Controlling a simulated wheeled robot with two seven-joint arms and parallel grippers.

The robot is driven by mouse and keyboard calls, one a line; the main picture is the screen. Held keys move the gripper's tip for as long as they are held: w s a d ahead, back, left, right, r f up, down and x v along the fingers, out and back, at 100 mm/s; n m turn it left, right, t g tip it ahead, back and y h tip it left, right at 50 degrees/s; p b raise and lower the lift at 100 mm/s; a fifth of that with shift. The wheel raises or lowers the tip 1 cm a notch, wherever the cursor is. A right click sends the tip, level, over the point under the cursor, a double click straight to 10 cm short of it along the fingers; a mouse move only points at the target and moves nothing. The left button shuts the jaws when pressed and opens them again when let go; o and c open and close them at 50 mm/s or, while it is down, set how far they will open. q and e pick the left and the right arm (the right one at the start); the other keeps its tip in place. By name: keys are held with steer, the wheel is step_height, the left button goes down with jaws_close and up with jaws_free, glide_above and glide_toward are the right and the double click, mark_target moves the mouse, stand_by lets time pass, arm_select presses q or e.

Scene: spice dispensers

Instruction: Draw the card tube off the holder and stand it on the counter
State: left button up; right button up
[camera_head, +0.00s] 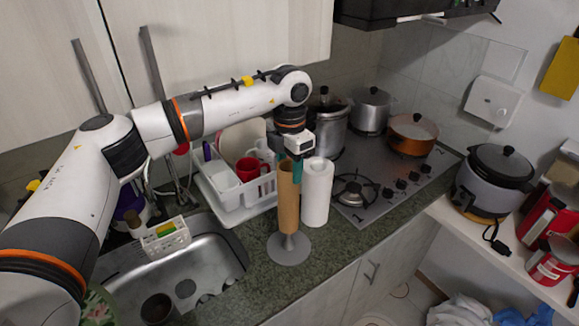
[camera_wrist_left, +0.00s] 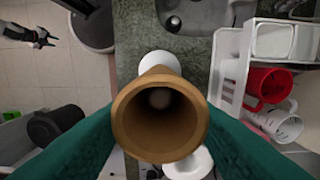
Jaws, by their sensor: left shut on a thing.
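The brown card tube (camera_head: 287,205) is upright over the holder (camera_head: 289,250), which has a round grey base on the counter (camera_head: 235,295). A short piece of the holder's stem shows between the tube's lower end and the base. My left gripper (camera_head: 297,168) is shut on the tube's upper end. In the left wrist view its teal fingers flank the tube (camera_wrist_left: 160,148), and I look into its open top. A pale tip of the post shows inside, so the tube is still around it. My right gripper (camera_wrist_left: 38,36) seems to show small at the upper left; its jaws are unclear.
A white paper roll (camera_head: 317,192) stands close beside the tube on the right. A dish rack (camera_head: 235,213) with red and white mugs is behind left. The sink (camera_head: 205,262) lies left and the hob (camera_head: 385,180) right. Counter around the base's front is clear.

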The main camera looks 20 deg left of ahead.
arm_select(q)
step_height(320, 180, up, 9)
steer(key=p, duration=0.4)
steer(key=shift+r+p, duration=0.15)
steer(key=shift+p, duration=0.2)
stand_by(2.5)
steer(key=shift+r+p, duration=0.55)
steer(key=shift+r, duration=0.9)
step_height(320, 180, up, 6)
stand_by(2.3)
